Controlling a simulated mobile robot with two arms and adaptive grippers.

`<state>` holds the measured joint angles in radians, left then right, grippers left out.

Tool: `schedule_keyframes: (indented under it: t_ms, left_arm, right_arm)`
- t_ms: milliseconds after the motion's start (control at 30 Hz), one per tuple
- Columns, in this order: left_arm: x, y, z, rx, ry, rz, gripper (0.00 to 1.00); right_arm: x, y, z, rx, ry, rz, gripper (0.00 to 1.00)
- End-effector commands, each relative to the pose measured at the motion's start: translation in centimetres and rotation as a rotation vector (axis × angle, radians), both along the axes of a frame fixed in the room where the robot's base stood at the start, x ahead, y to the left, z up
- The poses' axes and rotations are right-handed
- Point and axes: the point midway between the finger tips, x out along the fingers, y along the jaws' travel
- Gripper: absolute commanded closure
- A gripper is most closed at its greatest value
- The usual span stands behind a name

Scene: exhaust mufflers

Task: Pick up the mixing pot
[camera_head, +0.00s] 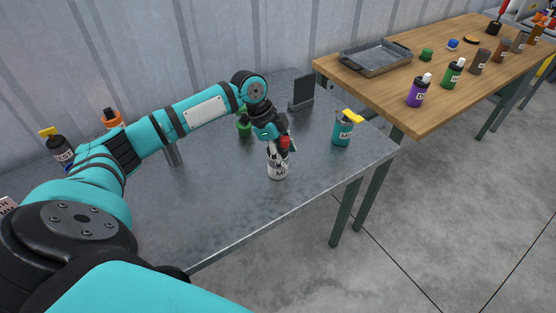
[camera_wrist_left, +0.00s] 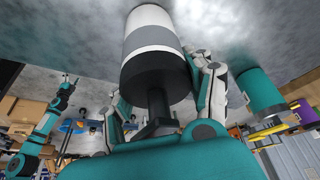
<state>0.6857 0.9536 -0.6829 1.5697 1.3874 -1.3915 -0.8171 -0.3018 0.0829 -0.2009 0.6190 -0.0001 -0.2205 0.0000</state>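A pale can (camera_head: 278,171) with a dark-lettered label stands near the front edge of the grey metal table. A teal can (camera_head: 343,134) with a yellow piece at its top stands to its right. Both labels start with what looks like "M"; I cannot read which is the mixing pot. My left gripper (camera_head: 279,150) is at the pale can's top. In the left wrist view, its fingers (camera_wrist_left: 165,105) lie either side of a white, grey and black cylinder (camera_wrist_left: 152,45). I cannot tell if they touch it. A teal arm, apparently my right, shows small and far.
The grey table (camera_head: 225,205) also holds a green item (camera_head: 244,128) and a dark upright plate (camera_head: 301,93) behind my gripper. Bottles stand at the far left. A wooden table (camera_head: 405,112) at right carries a metal tray (camera_head: 375,57) and several bottles. The table's front middle is clear.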

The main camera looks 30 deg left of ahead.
Motion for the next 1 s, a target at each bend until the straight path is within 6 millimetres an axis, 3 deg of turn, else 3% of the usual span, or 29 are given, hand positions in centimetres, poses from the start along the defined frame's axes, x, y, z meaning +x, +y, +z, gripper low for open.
schedule_keyframes:
  t_ms: [100,467,767,1000]
  left_arm:
    - [0.0,0.0,0.1,0.0,-0.001,0.0,0.84]
    - [0.1,0.0,0.4,-0.001,-0.002,0.001,0.84]
    - [0.2,0.0,3.6,-0.001,-0.006,0.001,0.84]
    - [-5.6,0.7,3.6,0.008,0.002,-0.002,0.84]
  right_arm:
    - [0.1,0.0,0.0,0.0,-0.002,0.0,0.23]
    - [0.2,0.1,-0.1,0.001,-0.004,-0.002,0.23]
    - [0.3,0.4,-1.0,0.005,-0.004,-0.004,0.23]
    - [0.4,0.5,-2.3,0.007,-0.006,-0.003,0.23]
